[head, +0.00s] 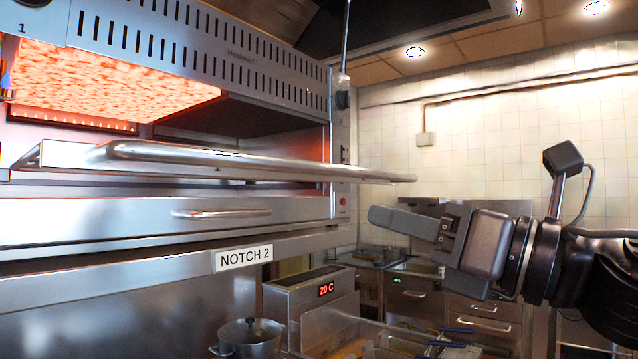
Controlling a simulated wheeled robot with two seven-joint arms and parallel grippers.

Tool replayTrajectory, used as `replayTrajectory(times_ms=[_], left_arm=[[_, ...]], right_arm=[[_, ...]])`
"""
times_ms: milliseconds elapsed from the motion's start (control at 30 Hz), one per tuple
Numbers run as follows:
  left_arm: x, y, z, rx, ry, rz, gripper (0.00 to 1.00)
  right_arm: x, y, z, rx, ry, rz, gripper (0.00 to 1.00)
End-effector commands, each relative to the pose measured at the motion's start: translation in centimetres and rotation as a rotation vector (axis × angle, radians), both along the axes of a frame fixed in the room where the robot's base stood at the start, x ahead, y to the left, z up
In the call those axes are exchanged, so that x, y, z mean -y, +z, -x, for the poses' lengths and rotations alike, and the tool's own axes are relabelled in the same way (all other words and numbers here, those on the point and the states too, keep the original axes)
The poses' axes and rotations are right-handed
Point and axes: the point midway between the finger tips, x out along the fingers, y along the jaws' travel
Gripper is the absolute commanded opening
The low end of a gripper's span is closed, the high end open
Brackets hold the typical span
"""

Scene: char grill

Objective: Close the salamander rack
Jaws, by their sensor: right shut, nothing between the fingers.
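The salamander (240,56) fills the upper left, with a glowing orange heating surface on its underside. Its rack shows a long steel handle bar (230,162) that sticks out in front of the body, and the bar's right end reaches past the body's right side. My right gripper (385,217) is shut and empty. It comes in from the right and points left, just below the bar's right end in the picture, with a visible gap between them. My left gripper is not in view.
A drawer front with a handle (222,213) and a "NOTCH 2" label (243,253) sit below the rack. Lower down are a lidded pot (250,338), a unit reading 20 C (312,291) and steel drawers (480,326).

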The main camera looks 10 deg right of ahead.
Motion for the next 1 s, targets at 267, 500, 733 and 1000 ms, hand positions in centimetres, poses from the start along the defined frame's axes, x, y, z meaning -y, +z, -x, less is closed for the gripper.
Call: replayTrajectory(times_ms=[267,500,733,1000], left_arm=[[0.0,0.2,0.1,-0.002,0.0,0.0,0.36],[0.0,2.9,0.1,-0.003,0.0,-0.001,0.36],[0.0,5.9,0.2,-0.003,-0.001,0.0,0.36],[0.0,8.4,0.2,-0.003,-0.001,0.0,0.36]], right_arm=[[1.9,2.8,3.7,0.105,-0.055,0.163,0.0],[0.0,4.0,1.4,0.106,-0.049,0.166,0.0],[-3.1,5.0,-2.6,0.104,-0.048,0.164,0.0],[-5.7,5.5,-5.9,0.105,-0.051,0.164,0.0]])
